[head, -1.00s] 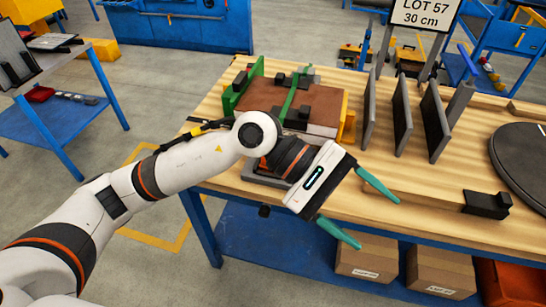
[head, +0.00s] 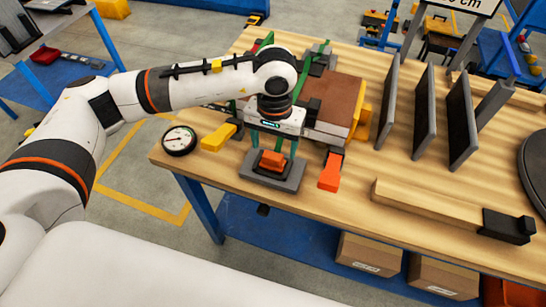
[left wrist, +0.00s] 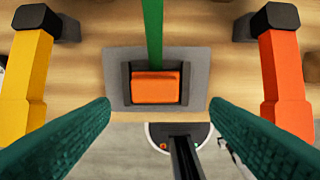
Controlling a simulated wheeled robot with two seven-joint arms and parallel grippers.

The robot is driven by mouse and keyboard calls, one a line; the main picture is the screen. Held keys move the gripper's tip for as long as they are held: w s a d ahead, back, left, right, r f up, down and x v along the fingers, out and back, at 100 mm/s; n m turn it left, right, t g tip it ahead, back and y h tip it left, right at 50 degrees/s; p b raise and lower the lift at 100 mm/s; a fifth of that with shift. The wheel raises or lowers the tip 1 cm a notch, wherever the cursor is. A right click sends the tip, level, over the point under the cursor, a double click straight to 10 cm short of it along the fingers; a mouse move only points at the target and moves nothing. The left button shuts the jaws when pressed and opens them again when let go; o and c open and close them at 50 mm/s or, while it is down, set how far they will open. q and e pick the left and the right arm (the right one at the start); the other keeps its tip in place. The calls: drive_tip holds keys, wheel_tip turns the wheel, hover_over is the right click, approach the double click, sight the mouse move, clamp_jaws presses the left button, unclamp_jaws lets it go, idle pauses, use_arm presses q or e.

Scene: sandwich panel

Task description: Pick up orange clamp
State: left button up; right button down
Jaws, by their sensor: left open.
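An orange block (head: 272,160) sits in a dark grey cradle (head: 262,180) near the table's front edge. It shows between my fingertips in the left wrist view (left wrist: 155,88). A longer orange clamp-like piece (head: 330,172) with a dark end lies to its right, outside my fingers; it also shows in the left wrist view (left wrist: 285,85). I cannot tell which orange part is the clamp meant. My left gripper (head: 272,150) points down over the cradle, open and empty, its green fingers either side of the block. My right gripper is not in view.
A yellow clamp-like piece (head: 219,138) and a round gauge (head: 179,140) lie left of the cradle. A brown-topped panel stack (head: 335,95) with clamps stands behind. Upright dark plates (head: 425,110) and a wooden strip (head: 425,203) are to the right.

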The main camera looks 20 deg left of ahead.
sight(273, 155)
use_arm(q)
drive_tip(key=f, duration=0.1)
drive_tip(key=p, duration=0.1)
drive_tip(key=f, duration=0.1)
drive_tip(key=shift+w+a+f+p, duration=0.25)
drive_tip(key=shift+f+p, duration=0.1)
wheel_tip(273, 155, down, 2)
drive_tip(key=shift+f, duration=0.35)
drive_tip(key=shift+w, duration=0.1)
drive_tip(key=shift+c, duration=0.9)
drive_tip(key=c, duration=0.9)
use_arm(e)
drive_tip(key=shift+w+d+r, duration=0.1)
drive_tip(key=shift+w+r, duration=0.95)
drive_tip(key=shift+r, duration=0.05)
